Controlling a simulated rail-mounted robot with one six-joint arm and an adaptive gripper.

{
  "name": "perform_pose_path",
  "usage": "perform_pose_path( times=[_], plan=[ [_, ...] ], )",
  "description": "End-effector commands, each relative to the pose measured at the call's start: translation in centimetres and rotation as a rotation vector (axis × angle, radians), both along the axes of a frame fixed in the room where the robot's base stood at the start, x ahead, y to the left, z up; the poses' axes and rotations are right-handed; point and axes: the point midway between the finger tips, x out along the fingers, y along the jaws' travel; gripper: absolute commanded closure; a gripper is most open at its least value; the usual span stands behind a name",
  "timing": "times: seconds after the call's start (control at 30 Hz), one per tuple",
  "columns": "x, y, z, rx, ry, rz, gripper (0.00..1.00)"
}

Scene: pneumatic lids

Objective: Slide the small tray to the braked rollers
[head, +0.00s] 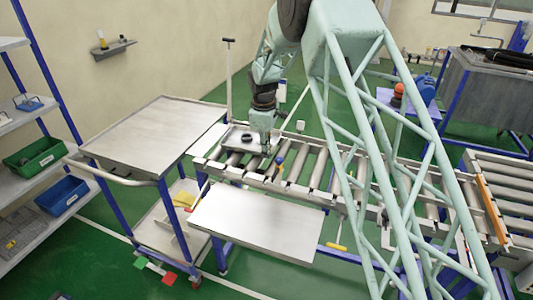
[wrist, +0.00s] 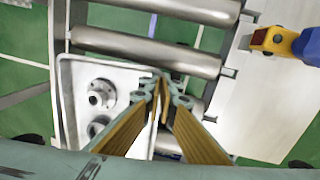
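The small tray (head: 226,143) is a shallow grey tray on the left end of the roller conveyor. It carries dark round parts in the head view. In the wrist view the tray (wrist: 72,75) fills the left middle and holds two round flanged metal parts (wrist: 101,94). My gripper (head: 265,152) is at the tray's right side. In the wrist view my gripper's yellow-padded fingers (wrist: 161,88) straddle the tray's right wall, tips nearly together, and look shut on it. Bare rollers (head: 318,168) continue to the right; I cannot tell which are braked.
A metal-topped cart (head: 150,132) stands at the left. A flat metal shelf (head: 258,222) is in front of the conveyor. An orange bar (head: 491,208) crosses the rollers far right.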

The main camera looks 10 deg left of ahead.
Motion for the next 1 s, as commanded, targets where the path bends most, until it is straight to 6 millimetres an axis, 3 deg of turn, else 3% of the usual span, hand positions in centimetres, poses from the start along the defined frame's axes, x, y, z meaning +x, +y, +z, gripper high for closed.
perform_pose_path(
  times=[0.87, 1.0],
  plan=[
    [0.16, -0.81, 0.15, 0.001, -0.002, -0.001, 1.0],
    [0.14, -0.83, 0.13, 0.001, -0.002, -0.001, 0.87]
  ],
)
